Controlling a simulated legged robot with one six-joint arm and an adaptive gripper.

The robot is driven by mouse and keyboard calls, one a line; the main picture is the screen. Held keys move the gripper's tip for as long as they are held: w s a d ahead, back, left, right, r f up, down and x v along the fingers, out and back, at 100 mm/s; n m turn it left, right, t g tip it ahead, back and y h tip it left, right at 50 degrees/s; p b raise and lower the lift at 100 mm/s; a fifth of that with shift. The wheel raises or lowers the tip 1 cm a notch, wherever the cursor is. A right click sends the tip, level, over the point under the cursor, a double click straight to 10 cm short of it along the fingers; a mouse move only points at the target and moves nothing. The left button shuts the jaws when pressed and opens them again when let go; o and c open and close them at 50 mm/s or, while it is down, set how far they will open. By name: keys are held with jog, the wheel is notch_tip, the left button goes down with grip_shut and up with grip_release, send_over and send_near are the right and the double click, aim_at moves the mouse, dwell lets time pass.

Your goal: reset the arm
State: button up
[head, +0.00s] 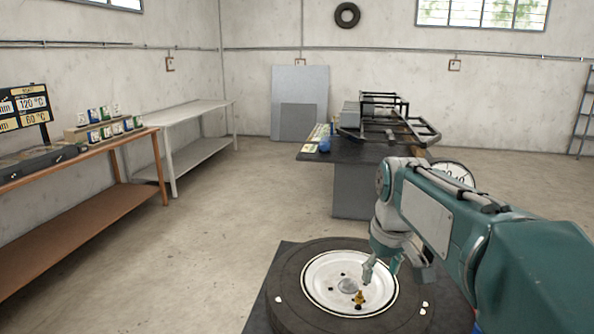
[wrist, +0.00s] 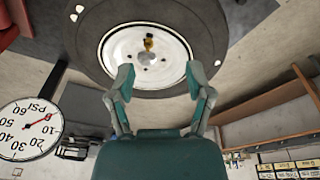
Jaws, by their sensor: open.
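My gripper (head: 382,270) hangs at the end of my teal arm, above the right side of a tyre with a white wheel disc. The wrist view shows my gripper (wrist: 161,80) with its two fingers spread apart and nothing between them. The tyre (head: 290,310) lies flat on a dark base, and its white disc (head: 325,288) has holes and a small brass-coloured piece (head: 359,298) standing on it. The tyre (wrist: 85,40) and the brass piece (wrist: 149,44) also show in the wrist view, beyond the fingertips. My arm hides part of the tyre's right side.
A dark workbench (head: 352,190) with a black metal frame (head: 385,120) stands behind the tyre. A round PSI gauge (wrist: 30,130) is at the left of the wrist view. A brown table (head: 90,170) and a grey table (head: 185,110) line the left wall. The floor between is clear.

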jog(key=s+f+m+t, duration=0.1)
jog(key=s+f+m, duration=0.1)
jog(key=s, duration=0.8)
jog(key=s+f+m+t, duration=0.2)
jog(key=s+f, duration=0.2)
jog(key=s, duration=0.6)
jog(key=shift+s+f+t, duration=0.15)
jog(key=shift+s+t, duration=0.1)
jog(key=shift+t, duration=0.05)
